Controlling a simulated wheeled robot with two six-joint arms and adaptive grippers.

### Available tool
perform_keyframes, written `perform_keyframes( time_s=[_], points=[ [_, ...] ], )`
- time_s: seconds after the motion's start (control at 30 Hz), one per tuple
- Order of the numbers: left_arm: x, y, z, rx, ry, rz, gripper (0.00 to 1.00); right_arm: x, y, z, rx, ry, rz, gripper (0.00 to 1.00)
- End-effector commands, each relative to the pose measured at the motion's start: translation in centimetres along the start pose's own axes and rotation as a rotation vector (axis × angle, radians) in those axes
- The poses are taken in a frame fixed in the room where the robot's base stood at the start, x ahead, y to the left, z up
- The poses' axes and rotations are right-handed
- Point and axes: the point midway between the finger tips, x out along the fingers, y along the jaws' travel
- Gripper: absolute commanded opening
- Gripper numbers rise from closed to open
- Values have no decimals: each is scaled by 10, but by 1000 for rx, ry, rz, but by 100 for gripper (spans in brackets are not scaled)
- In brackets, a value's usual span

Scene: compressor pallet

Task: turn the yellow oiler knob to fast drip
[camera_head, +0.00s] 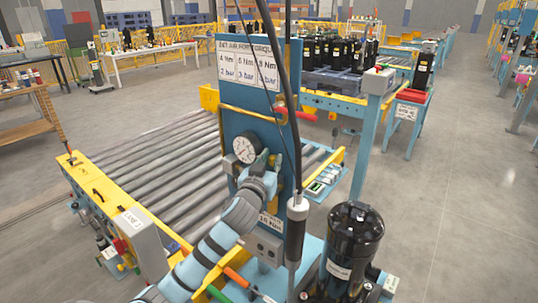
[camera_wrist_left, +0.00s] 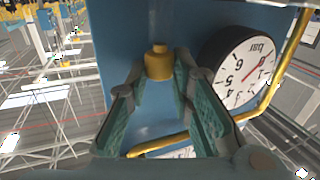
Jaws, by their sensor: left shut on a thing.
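The yellow oiler knob (camera_wrist_left: 158,64) shows in the left wrist view, against the blue panel (camera_wrist_left: 120,40). My left gripper (camera_wrist_left: 160,80) has its two green-padded fingers on either side of the knob, shut on it. In the head view my left gripper (camera_head: 258,170) reaches the front of the blue panel, just below the round gauge (camera_head: 244,148), and hides the knob. The gauge also shows beside the knob in the left wrist view (camera_wrist_left: 238,68). The knob's setting marks cannot be seen. My right gripper is in neither view.
A yellow rail (camera_wrist_left: 288,60) runs close past the gauge. A black tool (camera_head: 295,240) hangs on a cable right of my left arm. A black compressor (camera_head: 352,240) stands at front right. A roller conveyor (camera_head: 165,170) lies behind, left of the panel.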

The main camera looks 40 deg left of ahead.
Motion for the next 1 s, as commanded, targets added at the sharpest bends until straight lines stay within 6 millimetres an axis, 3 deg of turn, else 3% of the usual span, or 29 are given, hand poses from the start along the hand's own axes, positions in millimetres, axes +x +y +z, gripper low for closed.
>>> perform_keyframes(
  time_s=[0.27, 0.3, 0.37, 0.67, 0.77, 1.0],
  points=[
    [0, 1, -1, 1, 6, -15, 0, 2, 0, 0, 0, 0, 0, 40],
    [0, 1, -1, 1, 6, -15, 22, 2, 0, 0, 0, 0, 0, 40],
    [0, 1, -1, 1, 6, -14, 29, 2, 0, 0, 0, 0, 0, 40],
    [-2, 1, -1, 2, 5, -13, 29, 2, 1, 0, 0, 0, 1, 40],
    [-13, 1, 0, 4, 5, -13, 29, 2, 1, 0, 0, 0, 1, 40],
    [-77, 2, 1, 5, 4, -11, 29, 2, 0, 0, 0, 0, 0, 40]
  ],
)
